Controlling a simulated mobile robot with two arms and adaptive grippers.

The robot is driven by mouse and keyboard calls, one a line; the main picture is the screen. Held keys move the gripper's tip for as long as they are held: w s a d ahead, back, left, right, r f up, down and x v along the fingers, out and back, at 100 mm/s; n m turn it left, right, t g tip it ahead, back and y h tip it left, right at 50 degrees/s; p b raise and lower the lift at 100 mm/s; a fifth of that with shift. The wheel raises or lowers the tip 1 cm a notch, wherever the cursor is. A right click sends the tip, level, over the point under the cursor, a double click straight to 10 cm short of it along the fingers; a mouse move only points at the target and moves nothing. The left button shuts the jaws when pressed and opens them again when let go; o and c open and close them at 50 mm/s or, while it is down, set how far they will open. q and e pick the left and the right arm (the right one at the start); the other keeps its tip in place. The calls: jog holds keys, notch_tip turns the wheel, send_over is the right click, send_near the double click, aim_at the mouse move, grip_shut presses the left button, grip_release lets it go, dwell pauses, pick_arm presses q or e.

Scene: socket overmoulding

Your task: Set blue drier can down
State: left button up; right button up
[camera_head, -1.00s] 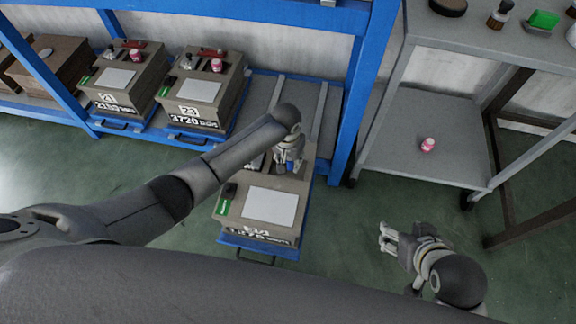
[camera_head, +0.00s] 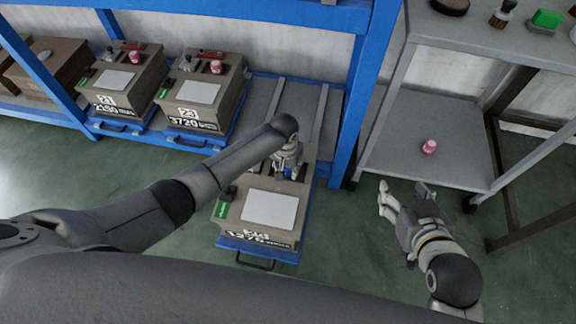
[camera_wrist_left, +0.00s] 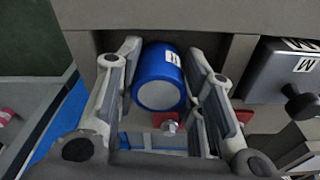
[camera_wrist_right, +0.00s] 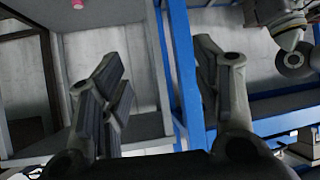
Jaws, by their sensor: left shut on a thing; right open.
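The blue drier can (camera_wrist_left: 158,78) lies between the two fingers of my left gripper (camera_wrist_left: 165,85) in the left wrist view, with its round pale end toward the camera and a white label on its side. In the head view my left gripper (camera_head: 287,172) is low at the back of the front mould box (camera_head: 232,237); the can is mostly hidden there, with only a little blue showing. My right gripper (camera_head: 407,192) is open and empty beside the grey cart, and its spread fingers also show in the right wrist view (camera_wrist_right: 165,85).
A grey cart (camera_head: 400,170) at the right holds a pink-and-white can (camera_head: 429,146) on its lower shelf and brushes on top. Several similar boxes stand on the blue rack (camera_head: 360,85). A dark part and a green item (camera_head: 221,209) sit on the front box's left edge.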

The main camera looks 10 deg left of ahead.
pick_arm(q)
jog(key=shift+f, duration=0.1)
jog(key=shift+f, duration=0.1)
jog(key=o, duration=0.7)
jog(key=shift+o, duration=0.2)
